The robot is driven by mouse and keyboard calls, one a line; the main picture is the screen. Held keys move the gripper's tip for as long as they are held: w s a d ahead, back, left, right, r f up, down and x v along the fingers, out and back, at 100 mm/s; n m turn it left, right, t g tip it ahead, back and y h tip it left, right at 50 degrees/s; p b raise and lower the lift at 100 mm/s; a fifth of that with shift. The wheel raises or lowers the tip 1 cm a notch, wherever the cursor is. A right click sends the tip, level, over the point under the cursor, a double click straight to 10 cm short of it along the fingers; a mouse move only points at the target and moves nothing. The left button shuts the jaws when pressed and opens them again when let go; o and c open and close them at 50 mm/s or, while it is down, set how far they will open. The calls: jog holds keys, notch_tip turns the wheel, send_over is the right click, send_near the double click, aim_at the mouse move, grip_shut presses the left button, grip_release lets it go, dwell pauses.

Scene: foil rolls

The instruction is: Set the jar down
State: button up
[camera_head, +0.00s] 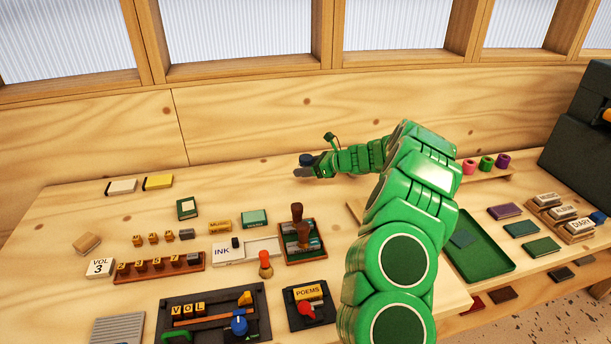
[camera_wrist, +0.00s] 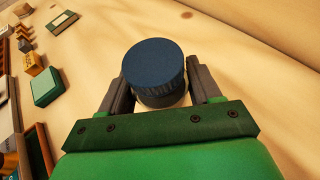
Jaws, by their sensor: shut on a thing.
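The jar has a round dark blue lid (camera_wrist: 154,65) with a ribbed edge, and in the wrist view it sits between the two dark fingers of my gripper (camera_wrist: 158,92). My gripper is shut on the jar. In the head view the jar (camera_head: 306,159) shows as a small dark blue round top at the end of my green arm, and my gripper (camera_head: 306,170) is over the back part of the wooden table. The jar's lower body is mostly hidden by its lid and the fingers. I cannot tell whether its base touches the table.
The table (camera_head: 240,185) is bare around the jar. Left of it lie a teal box (camera_head: 254,218), a dark green card (camera_head: 187,208) and a stamp tray (camera_head: 302,258). A green tray (camera_head: 490,262) lies to the right of my arm. A wooden wall (camera_head: 250,120) closes the back.

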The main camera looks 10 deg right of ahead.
aim_at(306, 181)
jog(key=shift+w+f, duration=0.25)
jog(key=shift+f, duration=1.65)
jog(key=shift+f, duration=0.1)
jog(key=o, duration=1.2)
